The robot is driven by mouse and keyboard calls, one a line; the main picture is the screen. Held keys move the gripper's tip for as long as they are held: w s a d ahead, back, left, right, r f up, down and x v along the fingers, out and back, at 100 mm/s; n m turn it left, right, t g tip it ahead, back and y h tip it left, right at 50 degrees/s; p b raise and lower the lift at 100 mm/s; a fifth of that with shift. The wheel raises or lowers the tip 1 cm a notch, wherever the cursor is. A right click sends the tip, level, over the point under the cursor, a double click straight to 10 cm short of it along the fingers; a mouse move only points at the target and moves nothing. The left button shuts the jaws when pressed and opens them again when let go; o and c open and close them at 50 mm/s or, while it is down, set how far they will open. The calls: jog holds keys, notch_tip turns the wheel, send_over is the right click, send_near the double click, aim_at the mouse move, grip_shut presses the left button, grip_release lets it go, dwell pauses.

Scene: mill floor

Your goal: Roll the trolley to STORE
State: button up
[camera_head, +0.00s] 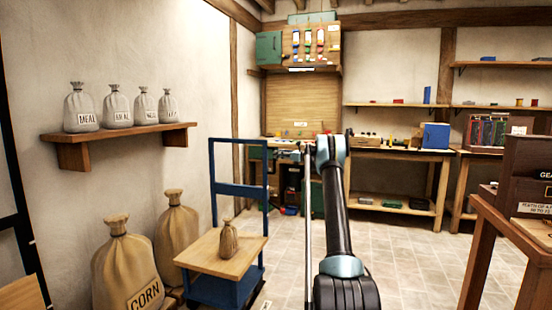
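The trolley (239,190) stands left of centre on the tiled floor. It has a blue upright frame, a pale wooden deck (205,248) and a blue body below the deck. A small tied sack (229,240) stands on the deck. My arm rises from the bottom centre to a joint well to the right of the trolley. I cannot make out my gripper, and no contact with the trolley shows. No sign reading STORE is legible in this view.
Large sacks, one marked CORN (125,265), stand close left of the trolley. A wall shelf (120,140) holds several sacks. A workbench (395,155) lines the back wall. A wooden stand (485,225) is at the right. Tiled floor (410,255) is open right of my arm.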

jog(key=v, duration=0.8)
jog(key=shift+d, duration=0.15)
jog(key=shift+f, duration=0.1)
jog(key=s+a+r+n+g+h, duration=0.15)
jog(key=s+a+n, duration=0.25)
jog(key=s, duration=1)
jog(key=s+a+r+n+g+h, duration=0.1)
jog(key=s+a+n+g+h, duration=0.3)
jog(key=s, duration=1)
jog(key=s+a+r+n+h, duration=0.1)
jog(key=s+a+r+n, duration=0.3)
jog(key=s, duration=1)
jog(key=s+d+f+n+g+h, duration=0.15)
jog(key=s+f+n, duration=0.3)
jog(key=s, duration=0.65)
jog(key=s+d+f+n+h, duration=0.25)
jog(key=s+f, duration=0.35)
jog(key=s, duration=0.5)
jog(key=s+d+f+n+h, duration=0.2)
jog(key=s+d+f+n, duration=0.1)
jog(key=s+f, duration=0.5)
jog(key=s+d+f+n+h, duration=0.2)
jog(key=s+d+f+n, duration=0.1)
jog(key=s+f, duration=0.5)
jog(key=s, duration=0.3)
jog(key=shift+s+d+g, duration=0.4)
jog(key=shift+f+h, duration=0.1)
jog(key=shift+h, duration=0.15)
